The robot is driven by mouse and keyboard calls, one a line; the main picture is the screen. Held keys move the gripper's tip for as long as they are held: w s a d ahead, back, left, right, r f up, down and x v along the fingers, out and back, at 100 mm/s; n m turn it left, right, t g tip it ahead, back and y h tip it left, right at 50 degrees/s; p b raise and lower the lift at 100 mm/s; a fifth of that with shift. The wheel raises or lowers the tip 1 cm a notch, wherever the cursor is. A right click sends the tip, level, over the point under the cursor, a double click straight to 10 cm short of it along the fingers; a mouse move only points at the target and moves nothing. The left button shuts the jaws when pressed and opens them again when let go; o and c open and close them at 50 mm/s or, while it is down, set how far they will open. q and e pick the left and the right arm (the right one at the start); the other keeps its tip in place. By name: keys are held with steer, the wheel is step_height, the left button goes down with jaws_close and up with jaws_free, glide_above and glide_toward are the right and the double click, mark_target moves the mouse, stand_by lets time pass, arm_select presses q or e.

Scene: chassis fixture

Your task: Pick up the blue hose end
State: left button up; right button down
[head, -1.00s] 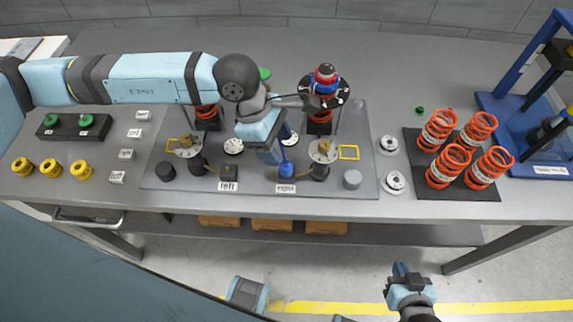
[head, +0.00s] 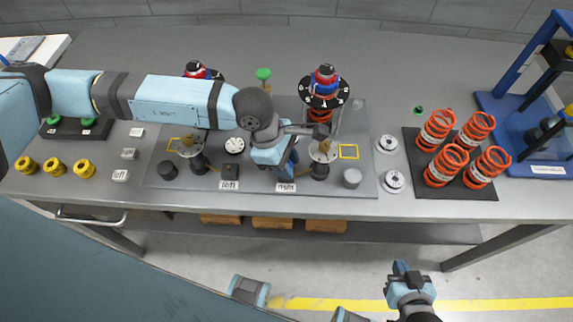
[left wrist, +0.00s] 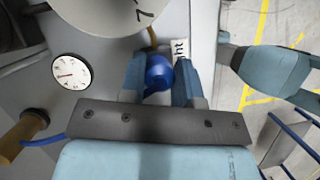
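The blue hose end (left wrist: 160,72) is a rounded blue piece between the two fingers of my left gripper (left wrist: 159,80) in the left wrist view. The fingers stand apart on either side of it; firm contact on both sides cannot be made out. In the head view my left gripper (head: 284,168) is low over the front of the fixture plate, just behind a white label, and largely covers the hose end. A thin blue hose shows in the left wrist view (left wrist: 55,140). My right gripper (head: 402,270) is low in front of the table, away from the parts; its finger opening is unclear.
A round-topped red and blue strut assembly (head: 325,90) stands behind my left gripper. A small black block (head: 231,171) and a grey cylinder (head: 352,178) are on the plate (head: 370,140). Orange springs (head: 447,165) stand on a dark mat at right.

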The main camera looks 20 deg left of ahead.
arm_select(q)
steer(key=shift+c, duration=0.6)
